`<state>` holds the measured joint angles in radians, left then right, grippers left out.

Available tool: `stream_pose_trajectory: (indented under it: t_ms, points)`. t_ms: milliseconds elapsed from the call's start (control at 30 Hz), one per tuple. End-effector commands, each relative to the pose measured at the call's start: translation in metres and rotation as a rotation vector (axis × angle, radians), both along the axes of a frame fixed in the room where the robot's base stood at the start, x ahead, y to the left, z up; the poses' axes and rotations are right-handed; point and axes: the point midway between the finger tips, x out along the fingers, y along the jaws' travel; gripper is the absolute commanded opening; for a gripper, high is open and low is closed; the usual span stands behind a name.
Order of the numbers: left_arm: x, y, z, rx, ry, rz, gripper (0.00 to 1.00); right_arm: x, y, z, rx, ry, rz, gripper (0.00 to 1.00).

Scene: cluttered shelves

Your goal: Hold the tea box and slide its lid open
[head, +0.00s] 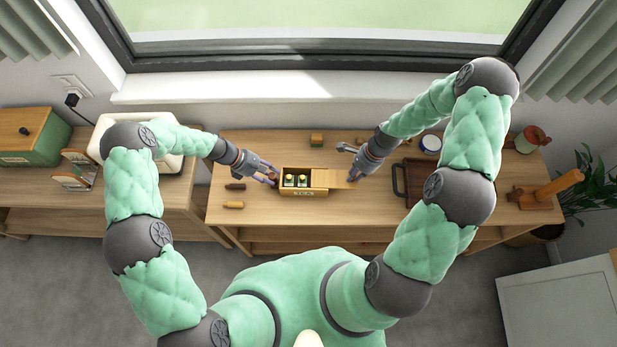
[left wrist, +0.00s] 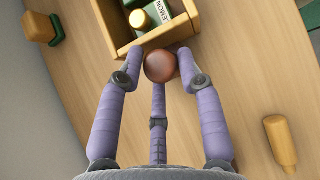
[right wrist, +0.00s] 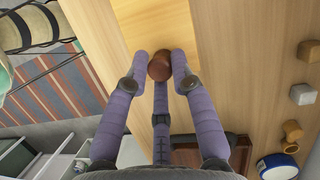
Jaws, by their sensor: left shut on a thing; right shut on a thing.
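The wooden tea box (head: 303,193) stands on the table in the middle of the head view. Its left part is uncovered and shows green packets (head: 296,181) with pale tops. The pale lid (head: 338,178) is slid to the right and sticks out past the box's right end. My left gripper (head: 274,178) is shut on a round wooden knob (left wrist: 160,67) at the box's left end. My right gripper (head: 355,175) is shut on a darker round knob (right wrist: 159,66) at the lid's outer end; the lid also shows in the right wrist view (right wrist: 150,22).
A dark brown tray (head: 397,187) lies right of the lid, near my right arm. A blue-rimmed jar (head: 431,144) and a wooden peg stand (head: 535,197) are further right. A small block (head: 317,140) stands behind the box. Two small items (head: 234,205) lie to its left.

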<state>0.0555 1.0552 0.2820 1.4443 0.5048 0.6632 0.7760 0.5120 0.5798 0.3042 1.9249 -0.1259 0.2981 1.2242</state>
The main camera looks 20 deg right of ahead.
Motion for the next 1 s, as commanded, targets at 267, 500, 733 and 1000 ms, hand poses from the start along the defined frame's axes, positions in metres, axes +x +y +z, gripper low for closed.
stream_pose_trajectory:
  t_ms: [267, 500, 733, 1000]
  points:
    - [0.0, 0.001, 0.0, 0.001, 0.0, 0.001, 0.0, -0.001, -0.004, 0.0, -0.001, -0.001, 0.0, 0.0]
    - [0.0, 0.0, 0.0, 0.001, 0.0, 0.001, 0.0, -0.001, -0.004, 0.0, 0.0, -0.001, 0.0, 0.52]
    - [0.0, 0.0, 0.0, 0.001, 0.0, 0.001, 0.0, -0.001, -0.004, 0.0, 0.0, -0.001, 0.0, 0.52]
    - [0.0, 0.0, 0.0, 0.001, 0.0, 0.001, 0.0, 0.0, -0.012, 0.024, -0.002, -0.003, -0.003, 0.52]
